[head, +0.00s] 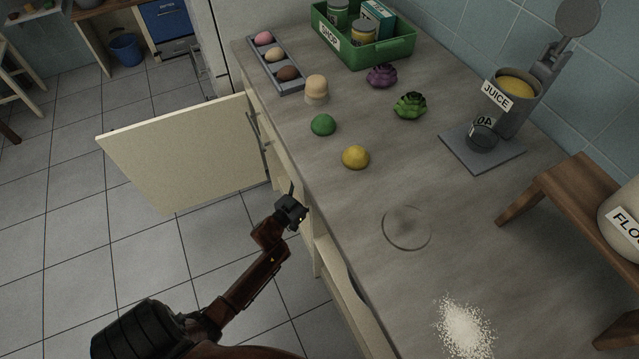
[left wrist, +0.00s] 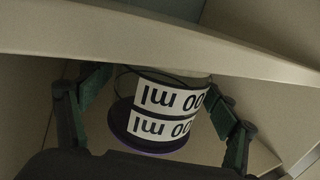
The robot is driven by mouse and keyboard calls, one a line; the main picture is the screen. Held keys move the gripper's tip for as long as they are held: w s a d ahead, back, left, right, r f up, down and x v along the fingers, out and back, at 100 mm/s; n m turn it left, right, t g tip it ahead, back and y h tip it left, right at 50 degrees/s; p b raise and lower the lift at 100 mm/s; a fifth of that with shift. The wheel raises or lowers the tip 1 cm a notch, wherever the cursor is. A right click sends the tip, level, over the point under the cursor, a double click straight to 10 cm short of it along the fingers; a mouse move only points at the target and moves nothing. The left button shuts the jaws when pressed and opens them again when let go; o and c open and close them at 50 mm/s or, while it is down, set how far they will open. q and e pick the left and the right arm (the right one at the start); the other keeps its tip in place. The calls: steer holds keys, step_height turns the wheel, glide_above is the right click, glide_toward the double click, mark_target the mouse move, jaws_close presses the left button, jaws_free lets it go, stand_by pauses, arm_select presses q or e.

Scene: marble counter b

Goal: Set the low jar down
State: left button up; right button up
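A round jar (left wrist: 150,122) with white labels ending in "00 ml" and a dark, purple-edged end shows in the left wrist view. It lies between the two green-padded fingers of my left gripper (left wrist: 160,95), tilted in the picture. The fingers stand wide apart, one on each side of it. Whether both pads press on the jar is not clear. In the head view my left gripper (head: 298,202) is at the front edge of the counter, beside the open cabinet door. The jar cannot be made out there. My right gripper is not in view.
A pale ledge (left wrist: 150,35) crosses just above the jar. The open door (head: 185,155) stands left of my gripper. Bare counter lies around the dish.

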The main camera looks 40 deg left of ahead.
arm_select(q)
steer(key=shift+r, duration=0.15)
steer(key=s+p, duration=0.1)
steer(key=s, duration=0.2)
steer(key=shift+s+r+p, duration=0.15)
steer(key=shift+s+p, duration=0.05)
steer(key=shift+p, duration=0.15)
steer(key=shift+s+p, duration=0.4)
steer(key=shift+s, duration=0.55)
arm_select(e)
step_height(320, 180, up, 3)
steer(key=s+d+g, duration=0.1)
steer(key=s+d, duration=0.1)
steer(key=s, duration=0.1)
arm_select(q)
steer(key=s+p, duration=0.1)
steer(key=s, duration=0.5)
steer(key=shift+s+p, duration=0.35)
steer(key=shift+p, duration=0.05)
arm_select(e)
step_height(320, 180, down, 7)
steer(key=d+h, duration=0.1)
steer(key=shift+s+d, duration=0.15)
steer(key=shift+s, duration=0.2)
arm_select(q)
steer(key=shift+f, duration=0.2)
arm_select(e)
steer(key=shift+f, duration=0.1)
